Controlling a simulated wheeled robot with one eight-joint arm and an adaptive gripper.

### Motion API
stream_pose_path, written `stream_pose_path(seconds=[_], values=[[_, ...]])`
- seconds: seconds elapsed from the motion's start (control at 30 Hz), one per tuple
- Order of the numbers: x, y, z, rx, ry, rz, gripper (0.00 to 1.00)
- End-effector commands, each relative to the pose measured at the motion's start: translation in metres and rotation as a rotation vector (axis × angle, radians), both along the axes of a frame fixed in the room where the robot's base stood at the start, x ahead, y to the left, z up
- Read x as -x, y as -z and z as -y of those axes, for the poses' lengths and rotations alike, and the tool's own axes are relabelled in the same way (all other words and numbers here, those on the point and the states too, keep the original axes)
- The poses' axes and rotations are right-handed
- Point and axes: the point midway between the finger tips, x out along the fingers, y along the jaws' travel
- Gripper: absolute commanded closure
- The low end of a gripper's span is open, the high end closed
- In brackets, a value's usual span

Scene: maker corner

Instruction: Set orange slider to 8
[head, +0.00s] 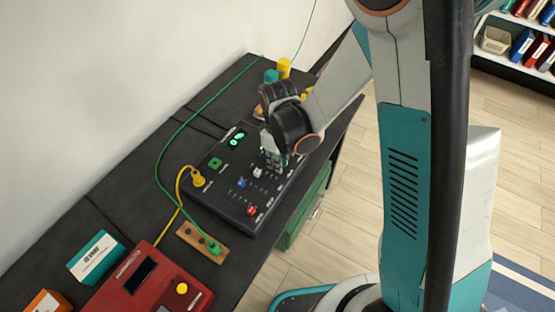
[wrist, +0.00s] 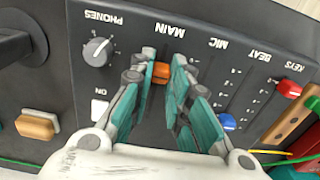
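The orange slider (wrist: 160,74) sits on the black mixer panel (wrist: 65,75) under the upside-down MAIN label in the wrist view. My gripper (wrist: 163,66) has its teal fingers on either side of the slider's knob, and the knob fills the narrow gap between the tips. It looks shut on the knob. The fingers cover much of the MAIN track and its scale, so the slider's number cannot be read. In the head view my gripper (head: 275,158) is down at the mixer (head: 215,195) and hides the orange slider.
A blue slider (wrist: 228,121) and a red slider (wrist: 288,88) are on neighbouring tracks. A grey PHONES knob (wrist: 97,51) is left of the fingers. Yellow and green cables (head: 162,178) run by the mixer's left side. A red box (head: 150,280) stands nearer on the bench.

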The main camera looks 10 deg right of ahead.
Motion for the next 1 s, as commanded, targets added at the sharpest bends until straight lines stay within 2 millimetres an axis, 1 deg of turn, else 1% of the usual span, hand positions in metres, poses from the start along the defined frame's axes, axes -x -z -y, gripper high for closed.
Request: stream_pose_path(seconds=[0.27,0.37,0.5,0.6,0.87,0.9,0.93,0.97,1.0], values=[[-0.002,0.000,-0.003,0.000,-0.001,0.000,1.00],[-0.010,0.001,-0.012,0.000,-0.002,0.000,1.00],[-0.026,0.001,-0.033,0.000,-0.003,0.000,1.00],[-0.033,0.001,-0.042,0.000,-0.001,0.000,1.00],[-0.034,0.000,-0.043,0.000,0.000,0.000,1.00],[-0.033,0.000,-0.043,0.000,0.000,0.000,0.75],[-0.033,0.000,-0.043,0.000,0.000,0.000,0.68],[-0.033,0.000,-0.043,0.000,0.000,0.000,0.63],[-0.033,0.000,-0.043,0.000,0.000,0.000,0.63]])
